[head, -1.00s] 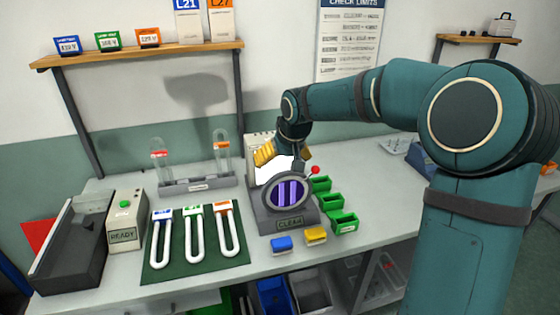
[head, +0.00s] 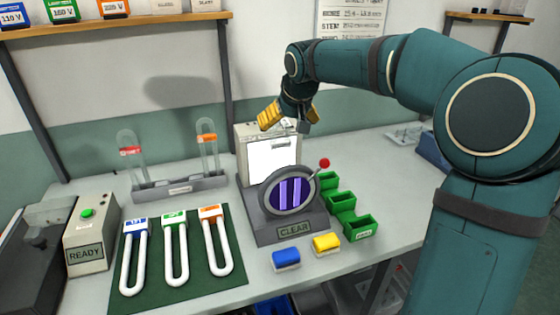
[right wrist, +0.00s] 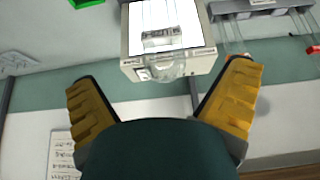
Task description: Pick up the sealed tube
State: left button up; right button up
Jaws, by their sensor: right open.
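My right gripper (head: 290,118) is open and hangs by the top of a pale box with a white lit panel (head: 268,160). In the right wrist view its two yellow fingers (right wrist: 162,92) are spread, with nothing between them. Beyond them, a clear glass tube with a rounded end (right wrist: 168,66) shows against the lit panel, apart from the fingers. I cannot tell whether its end is sealed. Two other clear tubes, with a red band (head: 131,150) and an orange band (head: 207,138), stand upright in a grey rack (head: 180,190). My left gripper is out of view.
A round viewer marked CLEAR (head: 290,195) stands before the lit box, with a red-knobbed lever (head: 324,163) beside it. Green bins (head: 345,203), a blue block (head: 286,259) and a yellow block (head: 326,244) are nearby. Three white U-shaped tubes (head: 177,262) lie on a green mat (head: 250,285).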

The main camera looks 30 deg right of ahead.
aim_at(281, 141)
jog(key=x, duration=0.4)
jog(key=shift+w+f+b, duration=0.2)
jog(key=shift+b, duration=0.1)
jog(key=shift+b+x, duration=0.6)
jog(key=shift+x, duration=2.1)
jog(key=shift+a+r, duration=0.1)
jog(key=shift+a, duration=0.05)
jog(key=shift+c, duration=0.6)
jog(key=c, duration=1.2)
